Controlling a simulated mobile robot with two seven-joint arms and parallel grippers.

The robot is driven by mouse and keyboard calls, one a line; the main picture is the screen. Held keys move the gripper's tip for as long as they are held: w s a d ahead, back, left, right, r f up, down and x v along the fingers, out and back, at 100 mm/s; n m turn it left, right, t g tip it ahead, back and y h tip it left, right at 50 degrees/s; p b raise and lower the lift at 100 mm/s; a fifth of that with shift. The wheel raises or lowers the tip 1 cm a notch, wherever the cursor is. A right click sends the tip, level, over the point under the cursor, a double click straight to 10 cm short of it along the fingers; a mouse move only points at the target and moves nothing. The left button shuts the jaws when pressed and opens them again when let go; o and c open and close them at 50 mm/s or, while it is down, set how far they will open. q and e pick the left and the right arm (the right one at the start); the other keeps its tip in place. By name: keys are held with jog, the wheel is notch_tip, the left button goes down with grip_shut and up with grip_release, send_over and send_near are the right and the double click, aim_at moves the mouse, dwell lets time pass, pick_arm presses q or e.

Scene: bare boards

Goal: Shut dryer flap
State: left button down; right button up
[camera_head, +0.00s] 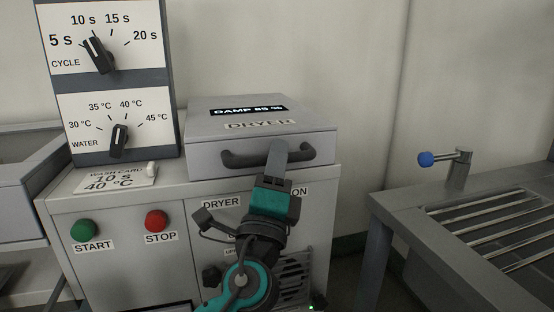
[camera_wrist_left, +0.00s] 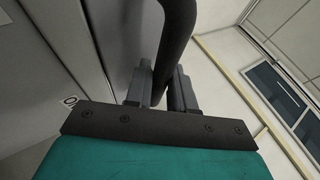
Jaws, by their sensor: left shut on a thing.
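The dryer flap (camera_head: 210,137) is the grey lid labelled DRYER on top of the white machine. It lies flat, and I cannot tell whether a thin gap remains at its edge. A dark bar handle (camera_head: 238,159) runs along its front face. My left gripper (camera_head: 277,158) reaches up to the handle's middle and hides part of it. In the left wrist view the fingers (camera_wrist_left: 165,90) are shut on the dark handle bar (camera_wrist_left: 177,40), one on each side. My right gripper is in neither view.
The machine front (camera_head: 190,260) carries a green START button (camera_head: 83,230) and a red STOP button (camera_head: 156,220). A dial panel (camera_head: 106,82) stands at the back left. A wash card (camera_head: 115,179) lies left of the flap.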

pick_arm(q)
jog(key=c, duration=1.1)
grip_release()
jog(key=shift+w+a+f+y, duration=0.2)
jog(key=shift+w+f+y, duration=0.1)
jog(key=shift+f, duration=0.1)
jog(key=shift+o, duration=0.2)
jog(key=v, duration=1.3)
jog(key=shift+r, duration=0.15)
